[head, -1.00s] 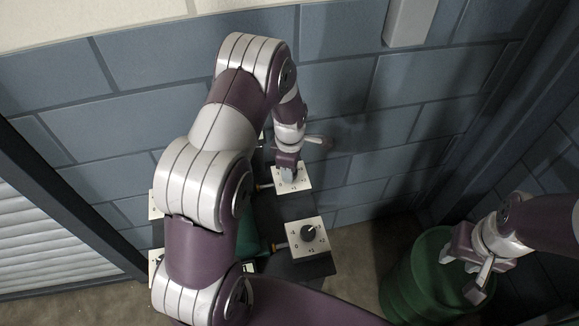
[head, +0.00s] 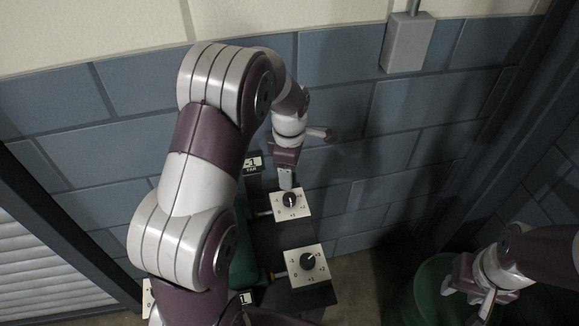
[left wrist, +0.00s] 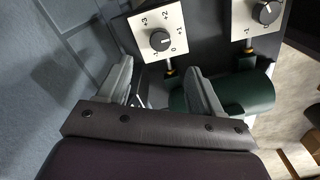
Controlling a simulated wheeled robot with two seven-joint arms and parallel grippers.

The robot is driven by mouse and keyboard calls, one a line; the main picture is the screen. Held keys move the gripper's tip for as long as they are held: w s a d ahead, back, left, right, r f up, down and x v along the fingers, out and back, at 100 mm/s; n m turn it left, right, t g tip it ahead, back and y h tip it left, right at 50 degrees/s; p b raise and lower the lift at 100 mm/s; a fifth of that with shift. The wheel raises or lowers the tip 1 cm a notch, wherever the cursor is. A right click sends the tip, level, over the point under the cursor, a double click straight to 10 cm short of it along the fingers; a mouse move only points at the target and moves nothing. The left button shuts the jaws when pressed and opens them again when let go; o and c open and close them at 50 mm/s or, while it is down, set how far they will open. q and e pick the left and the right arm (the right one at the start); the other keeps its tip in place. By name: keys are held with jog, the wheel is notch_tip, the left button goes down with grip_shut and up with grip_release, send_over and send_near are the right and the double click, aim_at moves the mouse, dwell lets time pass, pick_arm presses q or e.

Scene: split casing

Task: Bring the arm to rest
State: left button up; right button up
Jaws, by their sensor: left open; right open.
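My left gripper (head: 286,178) is open and empty, just above and behind the far dial plate (head: 279,209) with its black knob (head: 290,199). In the left wrist view, the open fingers of my left gripper (left wrist: 160,88) are apart from a dial plate (left wrist: 144,24) and its knob (left wrist: 160,40), with nothing between them. A nearer dial plate (head: 318,278) with a black knob (head: 308,261) stands in front. My right gripper (head: 467,283) is open and empty at the right, over a green barrel.
A green cylinder (head: 243,262) lies beside the dials, partly hidden by my left arm; it also shows in the left wrist view (left wrist: 240,92). The green barrel (head: 430,290) is on the floor at right. A block wall (head: 345,120) closes the back.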

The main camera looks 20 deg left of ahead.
pick_arm(q)
jog(key=shift+r, duration=1.15)
